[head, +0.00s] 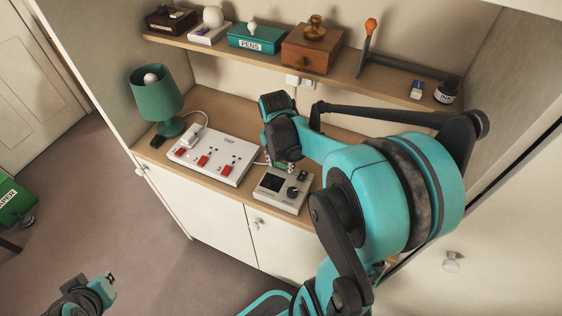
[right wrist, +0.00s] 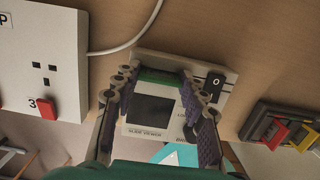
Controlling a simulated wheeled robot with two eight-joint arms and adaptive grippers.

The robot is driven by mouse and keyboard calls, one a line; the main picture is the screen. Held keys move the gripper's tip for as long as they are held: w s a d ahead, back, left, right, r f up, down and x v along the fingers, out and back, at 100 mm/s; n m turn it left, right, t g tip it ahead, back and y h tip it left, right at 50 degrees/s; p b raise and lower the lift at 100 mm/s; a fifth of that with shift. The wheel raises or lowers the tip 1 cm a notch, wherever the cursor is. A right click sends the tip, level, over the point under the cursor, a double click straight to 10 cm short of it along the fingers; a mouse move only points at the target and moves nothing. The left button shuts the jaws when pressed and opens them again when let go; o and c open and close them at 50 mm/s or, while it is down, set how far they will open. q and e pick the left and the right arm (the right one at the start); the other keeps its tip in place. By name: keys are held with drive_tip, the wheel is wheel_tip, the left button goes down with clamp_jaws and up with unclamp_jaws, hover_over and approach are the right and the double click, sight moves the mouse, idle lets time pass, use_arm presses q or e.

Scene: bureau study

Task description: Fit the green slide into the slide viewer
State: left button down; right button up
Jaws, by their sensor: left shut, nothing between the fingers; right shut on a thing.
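The slide viewer (head: 269,194) is a pale grey box with a dark square screen and a black knob, near the front edge of the desk. In the right wrist view, the viewer (right wrist: 150,130) lies below my fingers, with its dark screen between them. My right gripper (right wrist: 158,82) is shut on the green slide (right wrist: 160,77), which spans between the fingertips at the viewer's edge beyond the screen. I cannot tell whether the slide is inside a slot or just above it. In the head view my right arm partly hides this spot. My left gripper (head: 107,281) is shut and empty, low over the floor.
A white power strip (head: 237,172) with red switches lies left of the viewer, and a green lamp (head: 156,92) stands behind it. A dark holder (right wrist: 257,121) with red and yellow pieces lies right of the viewer. The shelf (head: 270,58) above carries boxes and an ink jar.

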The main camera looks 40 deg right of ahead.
sight(281, 163)
drive_tip(key=o, duration=1.1)
wheel_tip(281, 163, up, 7)
drive_tip(key=p, duration=0.6)
idle(0.3)
drive_tip(key=s+a+m+t+b, duration=0.1)
drive_tip(key=s+a+m+t, duration=0.1)
drive_tip(key=a+m, duration=0.3)
drive_tip(key=s+a+m+t+b, duration=0.2)
drive_tip(key=a+m, duration=0.4)
drive_tip(key=m, duration=0.4)
drive_tip(key=s+a+m+t+y+b, duration=0.1)
drive_tip(key=s+a+m+t+b, duration=0.1)
drive_tip(key=a+m, duration=0.3)
drive_tip(key=shift+a+r+m+t, duration=0.15)
drive_tip(key=shift+a+m, duration=0.05)
drive_tip(key=shift+m, duration=0.65)
drive_tip(key=shift+a+r+m+t, duration=0.1)
drive_tip(key=shift+a+m+t, duration=0.1)
drive_tip(key=shift+m, duration=0.65)
